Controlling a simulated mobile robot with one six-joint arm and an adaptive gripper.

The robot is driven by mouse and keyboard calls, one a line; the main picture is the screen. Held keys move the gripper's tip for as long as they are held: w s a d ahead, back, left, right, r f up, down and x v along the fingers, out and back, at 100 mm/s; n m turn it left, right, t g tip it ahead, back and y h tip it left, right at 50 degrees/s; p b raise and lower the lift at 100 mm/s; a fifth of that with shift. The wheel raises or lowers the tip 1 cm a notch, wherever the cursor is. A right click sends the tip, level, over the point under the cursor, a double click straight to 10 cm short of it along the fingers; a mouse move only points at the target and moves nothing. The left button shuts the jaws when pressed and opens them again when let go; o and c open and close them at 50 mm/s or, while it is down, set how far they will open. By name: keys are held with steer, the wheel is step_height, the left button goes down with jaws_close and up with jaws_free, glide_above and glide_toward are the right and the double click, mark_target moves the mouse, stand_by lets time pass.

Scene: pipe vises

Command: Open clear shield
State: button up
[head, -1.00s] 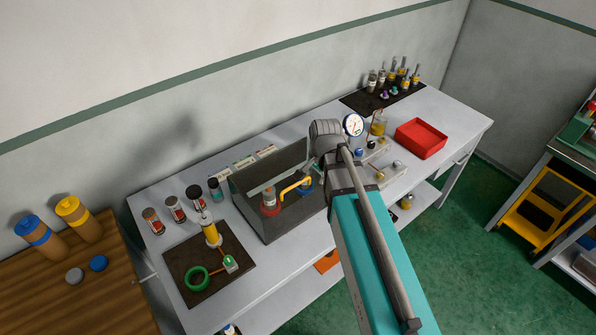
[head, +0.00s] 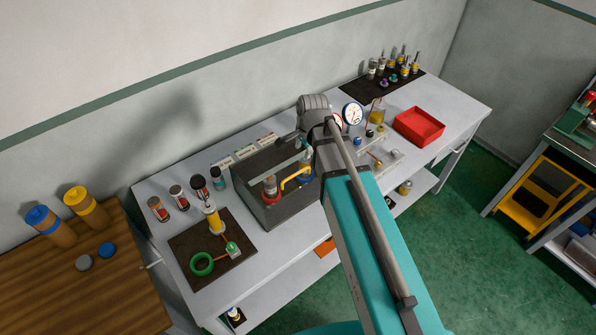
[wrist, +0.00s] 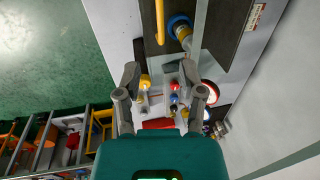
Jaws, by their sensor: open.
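A grey open-topped housing (head: 276,211) stands mid-bench with a yellow bent handle, a red-based fitting (head: 270,188) and a blue-based fitting in it. A pale, narrow see-through strip (head: 284,164) runs above these fittings; it seems to be the clear shield's edge, but its full outline is hard to tell. In the wrist view the strip (wrist: 200,28) shows at the top, beside the blue fitting (wrist: 180,27). My gripper (wrist: 160,72) is open and empty, its fingers apart just below the strip in that view.
Right of the housing are dial gauges (head: 352,113), small fittings and a red tray (head: 419,126). A dark mat (head: 190,249) with a green ring (head: 201,264) lies left, with several small containers behind. The wall is close behind the bench.

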mark_target(297, 173)
steer(key=shift+w+a+f+b, duration=0.25)
steer(key=shift+w+f+b, duration=0.1)
steer(key=shift+f+b, duration=1.9)
steer(key=shift+w+a+f+b, duration=0.25)
steer(key=shift+w+f+b, duration=0.15)
steer(key=shift+f+b, duration=1.75)
steer(key=shift+w+a+f+b, duration=0.25)
steer(key=shift+w+f+b, duration=0.1)
steer(key=shift+f+b, duration=1.9)
steer(key=shift+c, duration=0.3)
jaws_close()
